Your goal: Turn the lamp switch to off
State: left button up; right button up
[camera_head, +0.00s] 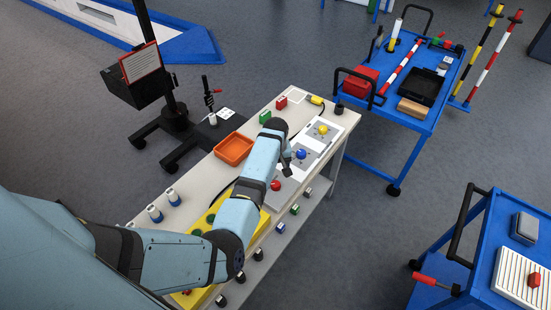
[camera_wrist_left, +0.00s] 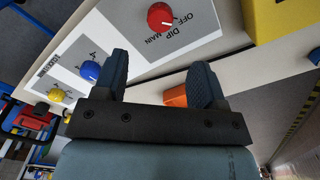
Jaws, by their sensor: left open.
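A red knob (camera_wrist_left: 160,16) sits on a pale panel marked OFF, DIP and MAIN, at the top of the left wrist view. A pale mark shows on the knob's lower right; I cannot tell which label it meets. In the head view the red knob (camera_head: 276,185) is on the near panel of the bench. My left gripper (camera_head: 289,167) is above the panels, close to the red and blue knobs. In the wrist view my left gripper (camera_wrist_left: 160,72) has its fingers apart, with nothing between them. It is apart from the red knob. My right gripper is not in view.
A blue knob (camera_head: 300,154) and a yellow knob (camera_head: 323,129) stand on neighbouring panels. An orange tray (camera_head: 234,148), a green block (camera_head: 265,117) and a red block (camera_head: 281,102) lie on the bench. A yellow box lies partly under my arm. A blue cart (camera_head: 425,125) stands right.

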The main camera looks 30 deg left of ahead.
pick_arm(q)
jog(key=shift+r, duration=1.7)
